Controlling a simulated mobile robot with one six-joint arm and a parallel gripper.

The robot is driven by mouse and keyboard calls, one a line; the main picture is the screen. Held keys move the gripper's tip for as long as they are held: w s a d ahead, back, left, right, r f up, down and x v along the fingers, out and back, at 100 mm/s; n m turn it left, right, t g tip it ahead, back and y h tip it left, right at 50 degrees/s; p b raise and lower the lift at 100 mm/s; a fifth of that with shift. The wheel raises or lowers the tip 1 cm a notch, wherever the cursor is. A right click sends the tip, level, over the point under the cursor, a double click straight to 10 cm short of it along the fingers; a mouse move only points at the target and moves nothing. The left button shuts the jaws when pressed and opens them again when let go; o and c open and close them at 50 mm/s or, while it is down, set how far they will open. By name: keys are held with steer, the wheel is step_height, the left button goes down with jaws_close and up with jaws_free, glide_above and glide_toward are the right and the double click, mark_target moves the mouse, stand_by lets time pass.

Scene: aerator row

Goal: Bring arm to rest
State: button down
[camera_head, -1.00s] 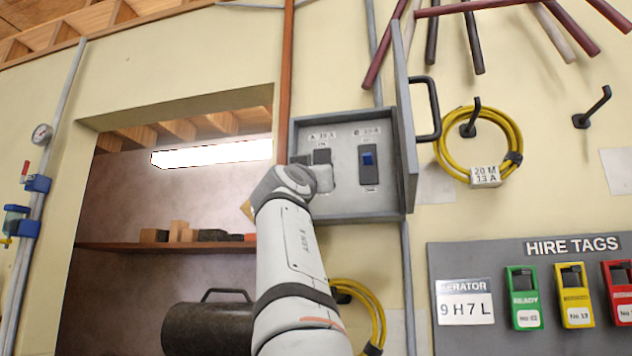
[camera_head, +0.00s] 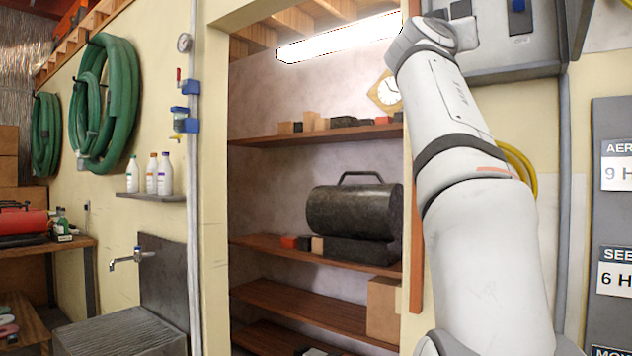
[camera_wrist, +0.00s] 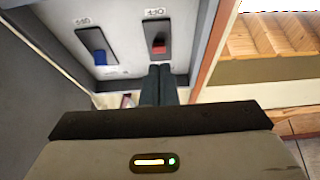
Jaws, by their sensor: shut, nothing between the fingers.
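My arm (camera_head: 460,130) reaches up along the right of the head view, its wrist in front of the lower left part of a grey switch box (camera_head: 528,62). My gripper (camera_wrist: 160,72) shows in the wrist view with its dark fingers together and nothing between them. The fingertips are just off a red switch (camera_wrist: 158,47) in the box; whether they touch it I cannot tell. A blue switch (camera_wrist: 98,57) is to its left, and it also shows in the head view (camera_head: 518,6). The gripper's fingers are hidden in the head view.
The box's open door (camera_wrist: 35,85) stands close on the left in the wrist view. A shelved alcove holds a black cylinder (camera_head: 352,208). A sink (camera_head: 120,325) and green hoses (camera_head: 100,105) are further left. A tag board (camera_head: 610,230) is at the right.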

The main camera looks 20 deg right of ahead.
steer(key=w+a+f+n+y+p, duration=0.4)
steer(key=w+f+y+p, duration=0.4)
steer(key=f, duration=0.5)
steer(key=a+f+n+g+y+p, duration=0.1)
steer(key=a+f+g+y, duration=0.15)
steer(key=f, duration=0.45)
steer(key=a+f+n+g+y+p, duration=0.1)
steer(key=a+f+n+y+p, duration=0.1)
steer(key=a+f, duration=0.35)
steer(key=s+a+f+n+g+y+p, duration=0.1)
steer(key=s+a+f, duration=0.4)
steer(key=f, duration=0.5)
steer(key=s+a+f+n+g+y+p, duration=0.1)
steer(key=s+a+f+g+y+p, duration=0.2)
steer(key=s+f, duration=0.5)
steer(key=s+a+f+n+g+y+p, duration=0.2)
steer(key=s+a+f, duration=0.5)
steer(key=f, duration=0.5)
steer(key=shift+s+a+g+y+p, duration=0.35)
steer(key=shift+a+g+y+p, duration=0.1)
steer(key=shift+g+p, duration=0.4)
steer(key=shift+r, duration=0.1)
